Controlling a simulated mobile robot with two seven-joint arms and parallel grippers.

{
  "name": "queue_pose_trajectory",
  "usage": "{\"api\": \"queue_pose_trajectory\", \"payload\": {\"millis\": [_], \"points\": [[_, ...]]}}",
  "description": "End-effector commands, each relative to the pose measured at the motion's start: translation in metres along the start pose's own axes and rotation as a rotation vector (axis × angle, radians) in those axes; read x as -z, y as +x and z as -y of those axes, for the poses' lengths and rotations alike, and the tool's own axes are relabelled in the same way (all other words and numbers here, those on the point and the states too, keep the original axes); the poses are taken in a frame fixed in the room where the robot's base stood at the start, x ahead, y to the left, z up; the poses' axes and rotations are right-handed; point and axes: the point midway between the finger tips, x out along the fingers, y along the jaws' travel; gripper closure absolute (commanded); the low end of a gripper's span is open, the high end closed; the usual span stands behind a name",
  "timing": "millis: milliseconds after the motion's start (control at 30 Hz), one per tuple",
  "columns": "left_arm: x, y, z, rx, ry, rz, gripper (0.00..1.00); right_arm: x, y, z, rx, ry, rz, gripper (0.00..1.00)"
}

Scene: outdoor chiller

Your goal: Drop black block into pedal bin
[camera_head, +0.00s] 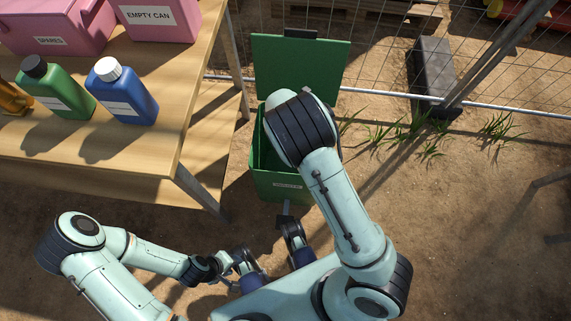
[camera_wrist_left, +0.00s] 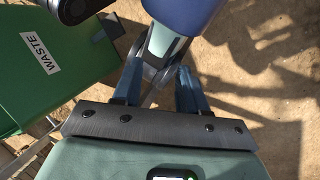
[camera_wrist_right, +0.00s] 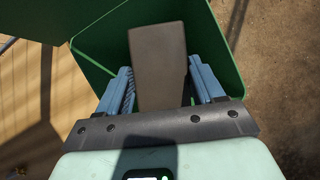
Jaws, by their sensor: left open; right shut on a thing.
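The green pedal bin (camera_head: 262,180) stands on the dirt beyond my base, its lid (camera_head: 300,62) raised. Its side with a WASTE label (camera_wrist_left: 85,62) shows in the left wrist view. My right gripper (camera_wrist_right: 165,88) is shut on the black block (camera_wrist_right: 158,62), which looks dark grey-brown and is over the open bin in the right wrist view. In the head view my right arm hides this gripper and the block. My left gripper (camera_head: 222,266) is open and empty, low near my base; its fingers also show in the left wrist view (camera_wrist_left: 160,88).
A wooden table (camera_head: 165,105) at left holds a green bottle (camera_head: 58,92), a blue bottle (camera_head: 122,95) and pink bins (camera_head: 160,18). A wire fence with a dark foot block (camera_head: 432,72) runs behind. Bare ground lies to the right.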

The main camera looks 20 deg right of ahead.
Motion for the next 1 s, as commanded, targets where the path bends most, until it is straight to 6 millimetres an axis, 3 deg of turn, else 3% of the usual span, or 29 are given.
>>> {"api": "queue_pose_trajectory", "payload": {"millis": [167, 400, 800, 1000], "points": [[-0.001, 0.002, -0.004, -0.008, 0.008, 0.001, 0.58, 0.004, 0.002, 0.001, -0.021, -0.04, 0.001, 0.7], [0.008, 0.019, -0.001, -0.012, 0.009, -0.021, 0.58, 0.014, 0.022, 0.001, -0.02, -0.037, 0.001, 0.7], [0.058, 0.042, 0.01, -0.006, -0.004, -0.153, 0.58, 0.027, 0.047, 0.0, -0.019, -0.034, 0.001, 0.7], [0.071, 0.046, 0.012, -0.005, -0.007, -0.187, 0.58, 0.03, 0.052, 0.0, -0.02, -0.034, 0.002, 0.7]]}}
